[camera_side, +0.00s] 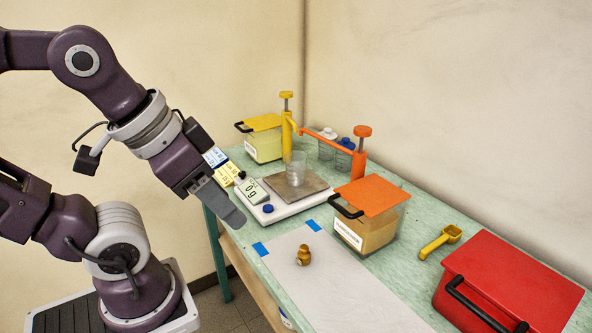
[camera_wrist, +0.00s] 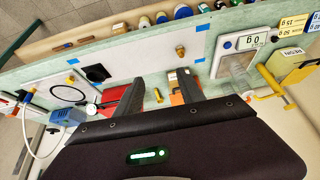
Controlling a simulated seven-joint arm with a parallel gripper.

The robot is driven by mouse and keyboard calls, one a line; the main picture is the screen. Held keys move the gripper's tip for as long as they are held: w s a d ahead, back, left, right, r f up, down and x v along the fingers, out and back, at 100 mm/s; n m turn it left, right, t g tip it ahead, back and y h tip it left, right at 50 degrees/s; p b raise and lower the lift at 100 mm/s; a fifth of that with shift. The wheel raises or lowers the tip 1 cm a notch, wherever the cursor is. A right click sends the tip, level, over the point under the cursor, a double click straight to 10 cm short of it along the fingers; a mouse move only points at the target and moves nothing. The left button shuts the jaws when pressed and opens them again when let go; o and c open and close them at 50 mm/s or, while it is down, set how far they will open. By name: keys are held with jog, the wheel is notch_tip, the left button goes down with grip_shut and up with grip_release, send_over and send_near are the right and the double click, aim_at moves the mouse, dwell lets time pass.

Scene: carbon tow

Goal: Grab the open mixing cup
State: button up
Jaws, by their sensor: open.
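The open mixing cup (camera_side: 296,168) is clear and stands upright on the metal plate of the white scale (camera_side: 284,214), whose display reads 0 g. My gripper (camera_side: 232,212) is in front and to the left of the scale in the side view, above the bench's near edge and apart from the cup. In the wrist view my gripper (camera_wrist: 160,88) shows two dark fingers spread apart with nothing held between them.
A yellow pump (camera_side: 287,125) and an orange pump (camera_side: 358,152) stand close around the cup. An orange-lidded box (camera_side: 366,234) is right of the scale. A small brass piece (camera_side: 303,255) sits on the white sheet (camera_side: 345,300). A yellow scoop (camera_side: 440,241) and red box (camera_side: 510,280) lie farther right.

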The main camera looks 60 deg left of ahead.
jog(key=o, duration=0.8)
jog(key=shift+c, duration=0.2)
